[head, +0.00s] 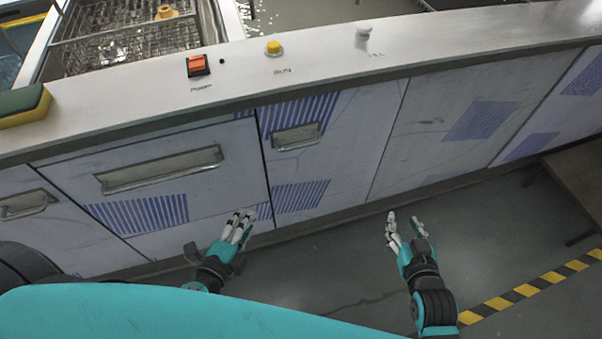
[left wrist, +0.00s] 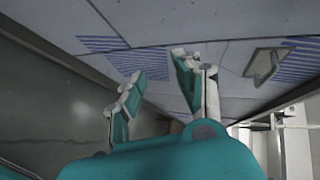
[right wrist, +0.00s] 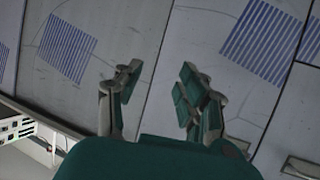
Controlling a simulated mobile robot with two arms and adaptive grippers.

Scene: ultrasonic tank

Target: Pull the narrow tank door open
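The narrow tank door (head: 345,125) is the light panel between the wide handled front and a plain panel. It has blue striped patches and a metal handle (head: 297,136) near its top. It looks flush with its neighbours. My left gripper (head: 238,226) is open and empty, below the handle, near the door's lower left corner. Its spread fingers also show in the left wrist view (left wrist: 157,70). My right gripper (head: 404,226) is open and empty, lower right of the door over the floor. Its parted fingers show in the right wrist view (right wrist: 157,82). Neither gripper touches the handle.
The wide front (head: 75,175) to the left has a long handle (head: 160,170). The counter (head: 330,65) above carries an orange switch (head: 198,66), a yellow button (head: 273,47), a white knob (head: 363,31) and a sponge (head: 22,106). A table (head: 580,175) stands right; open floor (head: 320,265) lies in front.

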